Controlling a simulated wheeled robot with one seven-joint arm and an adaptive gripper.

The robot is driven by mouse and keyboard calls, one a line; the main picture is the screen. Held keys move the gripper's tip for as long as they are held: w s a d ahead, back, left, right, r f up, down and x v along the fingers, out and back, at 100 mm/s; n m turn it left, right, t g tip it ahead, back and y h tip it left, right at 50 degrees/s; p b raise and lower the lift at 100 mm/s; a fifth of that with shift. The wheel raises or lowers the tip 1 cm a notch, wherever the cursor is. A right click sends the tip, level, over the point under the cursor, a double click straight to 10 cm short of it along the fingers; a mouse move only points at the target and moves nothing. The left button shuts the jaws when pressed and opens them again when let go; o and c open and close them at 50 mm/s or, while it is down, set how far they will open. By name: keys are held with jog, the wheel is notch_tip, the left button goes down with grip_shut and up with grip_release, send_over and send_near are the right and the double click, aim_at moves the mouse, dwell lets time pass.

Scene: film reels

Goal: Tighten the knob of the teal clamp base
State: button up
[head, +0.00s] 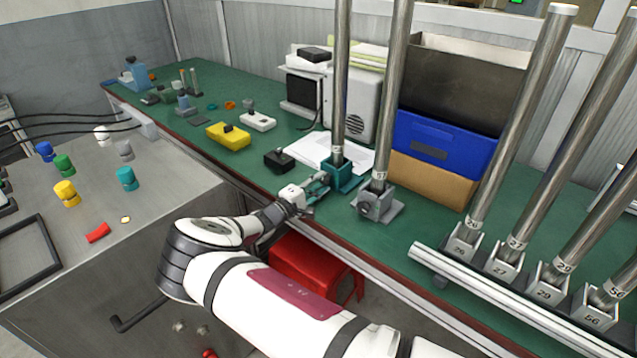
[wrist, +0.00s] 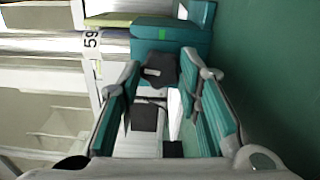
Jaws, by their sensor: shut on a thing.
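The teal clamp base (head: 344,178) stands near the front edge of the green bench, with a tall steel post (head: 341,85) upright in it. In the wrist view the teal clamp base (wrist: 172,33) lies straight ahead of the fingers, beside a label reading 59. Its dark knob (wrist: 160,69) sits between the fingertips. My gripper (head: 322,182) reaches the base from the left in the head view. In the wrist view my gripper (wrist: 162,72) has its teal-padded fingers closed on the knob's sides. The knob is hidden by the gripper in the head view.
A grey clamp base (head: 378,205) with another post stands close to the right. A black box (head: 279,160) and a yellow box (head: 228,135) lie to the left. A rack of several posts (head: 520,280) fills the right front. A red stool (head: 308,268) is below the bench edge.

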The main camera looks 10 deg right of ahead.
jog(key=m, duration=0.3)
jog(key=shift+s+m+p, duration=0.1)
jog(key=shift+m+p, duration=0.3)
jog(key=m+p, duration=0.1)
jog(key=m, duration=0.3)
jog(key=shift+f+m, duration=0.1)
jog(key=shift+m, duration=0.2)
jog(key=m, duration=0.4)
jog(key=shift+f+m, duration=0.1)
jog(key=shift+m, duration=1.9)
jog(key=o, duration=1.1)
jog(key=shift+o, duration=0.2)
jog(key=shift+a, duration=0.15)
